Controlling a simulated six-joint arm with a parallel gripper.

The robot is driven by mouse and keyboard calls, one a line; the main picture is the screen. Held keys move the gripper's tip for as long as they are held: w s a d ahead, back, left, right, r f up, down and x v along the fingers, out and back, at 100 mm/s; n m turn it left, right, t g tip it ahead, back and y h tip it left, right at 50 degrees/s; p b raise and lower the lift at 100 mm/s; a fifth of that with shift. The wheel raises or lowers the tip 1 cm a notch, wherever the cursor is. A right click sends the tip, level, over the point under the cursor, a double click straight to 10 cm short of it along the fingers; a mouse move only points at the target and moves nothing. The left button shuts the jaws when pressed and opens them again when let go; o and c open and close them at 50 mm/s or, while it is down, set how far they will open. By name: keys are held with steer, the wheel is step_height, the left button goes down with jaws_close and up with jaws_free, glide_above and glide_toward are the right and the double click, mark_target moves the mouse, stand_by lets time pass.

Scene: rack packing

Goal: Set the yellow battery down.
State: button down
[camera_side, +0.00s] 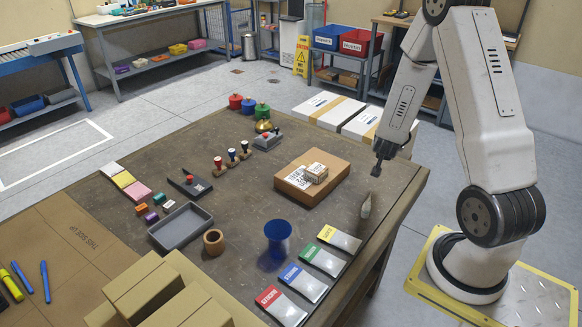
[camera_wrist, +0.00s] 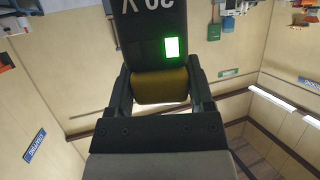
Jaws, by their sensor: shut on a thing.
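The yellow battery (camera_wrist: 160,86) is between the two fingers of my gripper (camera_wrist: 159,92) in the wrist view. It has a yellow band and a black body marked "20 V", with a lit green square. My gripper is shut on it. In the side view my gripper (camera_side: 383,151) is above the right side of the table. The battery is only a small dark shape there, held clear of the table top. A flat plate with a yellow label (camera_side: 338,238) lies on the table, to the left of and below my gripper in the picture.
Plates labelled green (camera_side: 321,258), blue (camera_side: 303,281) and red (camera_side: 281,305) lie in a row near it. The table's right edge is close.

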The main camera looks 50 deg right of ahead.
steer(key=shift+s+a+m+g+h, duration=0.45)
steer(key=shift+s+m+g, duration=0.15)
steer(key=shift+g, duration=0.2)
steer(key=s+a+f+m+g+y, duration=0.1)
steer(key=s+a+m+g, duration=0.6)
steer(key=s+a+g, duration=0.1)
steer(key=shift+s+a, duration=0.5)
steer(key=shift+w, duration=0.1)
steer(key=w+d+f, duration=0.8)
steer(key=w+f, duration=0.1)
steer(key=w, duration=0.1)
steer(key=shift+w+d+f, duration=0.15)
steer(key=shift+d, duration=0.15)
steer(key=shift+f, duration=0.1)
